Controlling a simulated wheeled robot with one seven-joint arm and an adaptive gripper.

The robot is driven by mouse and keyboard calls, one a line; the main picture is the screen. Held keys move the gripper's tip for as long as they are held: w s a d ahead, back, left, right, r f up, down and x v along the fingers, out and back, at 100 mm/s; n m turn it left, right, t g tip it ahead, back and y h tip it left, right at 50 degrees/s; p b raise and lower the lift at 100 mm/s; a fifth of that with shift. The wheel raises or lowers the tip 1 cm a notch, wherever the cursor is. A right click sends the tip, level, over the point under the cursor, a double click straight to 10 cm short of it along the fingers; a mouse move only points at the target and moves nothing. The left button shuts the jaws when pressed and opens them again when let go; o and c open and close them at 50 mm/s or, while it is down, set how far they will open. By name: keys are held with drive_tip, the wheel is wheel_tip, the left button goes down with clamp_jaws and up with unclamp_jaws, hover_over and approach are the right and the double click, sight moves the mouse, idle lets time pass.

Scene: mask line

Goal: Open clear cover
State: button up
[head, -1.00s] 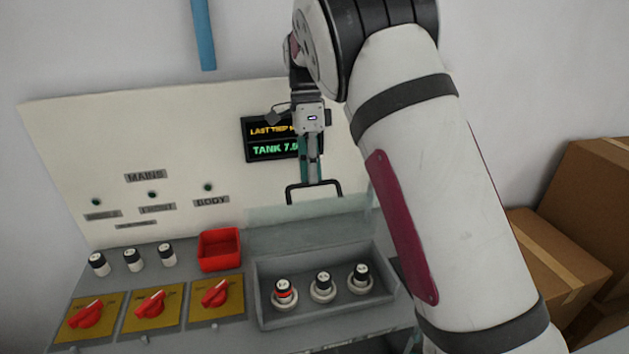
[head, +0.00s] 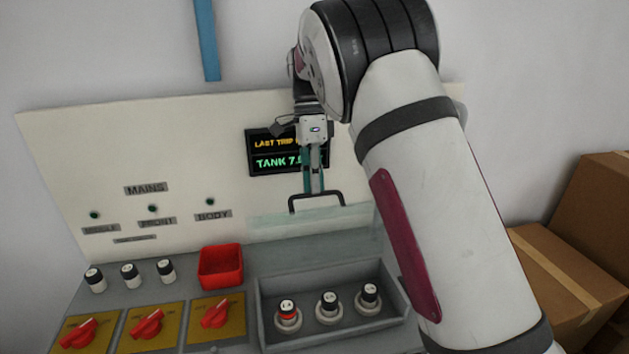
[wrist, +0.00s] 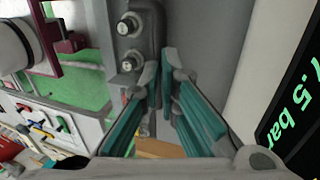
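The clear cover (head: 300,224) is a faintly tinted see-through panel. It is raised at the back of the grey switch box (head: 265,310), against the white board, and the box front is uncovered. Its black handle (head: 317,197) stands on the cover's upper edge. My gripper (head: 314,189) points down, with its teal fingertips at the handle's top bar; I cannot tell whether they touch it. In the wrist view the fingers (wrist: 160,75) are partly open with a narrow gap, and no handle shows between them.
Several black-capped knobs (head: 329,305) sit in the box, one with a red ring. A red tray (head: 221,266) and red rotary switches (head: 147,325) are to the left. A display (head: 262,151) is behind my gripper. Cardboard boxes (head: 570,275) stand at the right.

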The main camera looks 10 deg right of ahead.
drive_tip(key=shift+o, duration=1.2)
drive_tip(key=shift+s+a+f+g, duration=0.1)
drive_tip(key=shift+s+f+g, duration=0.15)
drive_tip(key=shift+f, duration=0.35)
drive_tip(key=shift+s+a+f+g, duration=0.1)
drive_tip(key=shift+s+f+g, duration=0.1)
drive_tip(key=shift+f, duration=0.4)
drive_tip(key=shift+d+r, duration=0.1)
drive_tip(key=shift+r, duration=0.1)
drive_tip(key=shift+w+d, duration=0.1)
drive_tip(key=v, duration=0.7)
drive_tip(key=shift+r, duration=0.3)
